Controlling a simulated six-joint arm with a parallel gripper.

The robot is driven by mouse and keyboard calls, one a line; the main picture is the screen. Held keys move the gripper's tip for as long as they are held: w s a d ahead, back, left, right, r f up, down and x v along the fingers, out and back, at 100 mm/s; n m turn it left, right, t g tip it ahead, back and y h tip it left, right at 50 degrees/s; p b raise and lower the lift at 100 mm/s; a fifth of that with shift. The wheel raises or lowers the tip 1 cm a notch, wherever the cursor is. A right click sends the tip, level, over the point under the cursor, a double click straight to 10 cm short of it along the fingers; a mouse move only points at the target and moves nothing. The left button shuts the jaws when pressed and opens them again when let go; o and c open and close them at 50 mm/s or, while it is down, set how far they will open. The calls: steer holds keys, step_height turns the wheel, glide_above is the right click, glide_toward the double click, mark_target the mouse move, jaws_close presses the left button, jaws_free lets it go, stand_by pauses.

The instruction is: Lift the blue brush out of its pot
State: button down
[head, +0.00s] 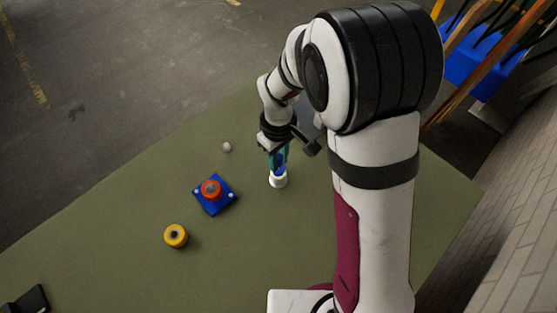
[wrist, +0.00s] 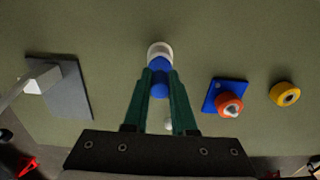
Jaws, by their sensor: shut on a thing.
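The blue brush (wrist: 160,90) is between the two green fingers of my gripper (wrist: 160,76) in the wrist view. My gripper is shut on it. The white pot (wrist: 159,48) is just beyond the fingertips, with the brush's blue top overlapping its near side. In the head view the pot (head: 278,182) stands upright on the green table, directly below my gripper (head: 278,160). A bit of the blue brush (head: 281,168) shows between the fingers there. The brush's lower end is hidden, and I cannot tell how deep it sits in the pot.
A blue plate (head: 222,203) with a red knob (head: 211,188) lies left of the pot. A yellow roller (head: 175,236) and a small pale ball (head: 227,147) are also on the table (head: 110,215). A grey plate (wrist: 66,92) with a white part lies left in the wrist view.

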steer(key=shift+r, duration=2.65)
